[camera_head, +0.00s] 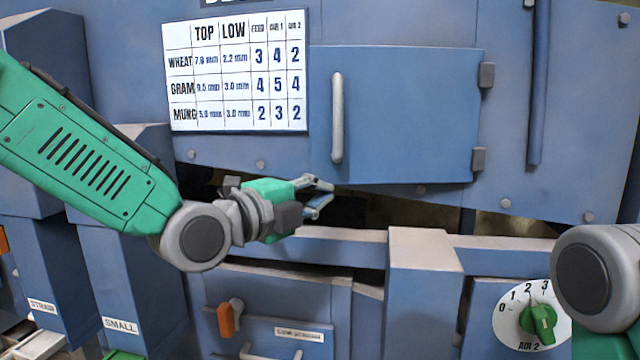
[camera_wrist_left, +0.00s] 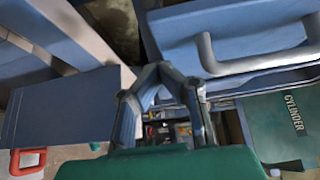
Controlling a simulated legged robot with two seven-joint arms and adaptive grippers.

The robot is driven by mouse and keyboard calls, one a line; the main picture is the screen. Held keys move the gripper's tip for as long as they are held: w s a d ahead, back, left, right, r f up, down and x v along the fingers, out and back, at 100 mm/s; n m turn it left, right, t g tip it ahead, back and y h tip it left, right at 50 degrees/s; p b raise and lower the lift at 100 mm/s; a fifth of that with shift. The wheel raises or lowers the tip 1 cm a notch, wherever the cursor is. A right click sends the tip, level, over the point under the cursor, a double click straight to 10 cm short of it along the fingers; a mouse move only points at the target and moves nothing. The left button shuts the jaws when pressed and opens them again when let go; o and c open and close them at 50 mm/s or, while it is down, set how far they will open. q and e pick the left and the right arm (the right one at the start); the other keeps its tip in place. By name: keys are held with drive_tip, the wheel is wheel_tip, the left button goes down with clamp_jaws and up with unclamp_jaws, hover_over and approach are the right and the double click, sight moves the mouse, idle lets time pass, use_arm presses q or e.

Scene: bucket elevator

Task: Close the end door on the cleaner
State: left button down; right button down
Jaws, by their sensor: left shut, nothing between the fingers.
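In the head view the end door (camera_head: 410,120) is a blue panel with a pale vertical handle (camera_head: 337,118) near its left edge and two grey hinges on its right edge. It looks close to flush with the machine front, but I cannot tell whether it is fully shut. My left gripper (camera_head: 320,198) is shut and empty, just below the door's lower left corner and the handle, apparently not touching them. In the left wrist view the gripper (camera_wrist_left: 158,72) is in front, and a grey handle (camera_wrist_left: 260,55) on a blue panel lies to its right. My right gripper is not in view.
A printed settings chart (camera_head: 237,70) is left of the door. A blue rail (camera_head: 330,248) and a post (camera_head: 425,270) stand below. The AIR 2 dial (camera_head: 540,322) with a green knob is lower right. An orange-handled latch (camera_head: 227,318) is lower left.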

use_arm(q)
drive_tip(key=w, duration=0.2)
drive_tip(key=w+a, duration=0.1)
drive_tip(key=w, duration=0.2)
drive_tip(key=shift+w, duration=0.35)
drive_tip(key=w, duration=0.1)
drive_tip(key=w+a, duration=0.1)
drive_tip(key=w, duration=0.1)
drive_tip(key=shift+w+a, duration=0.35)
drive_tip(key=shift+w, duration=0.05)
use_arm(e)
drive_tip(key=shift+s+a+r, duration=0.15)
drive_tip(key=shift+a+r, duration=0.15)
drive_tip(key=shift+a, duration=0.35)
use_arm(q)
drive_tip(key=shift+f, duration=0.1)
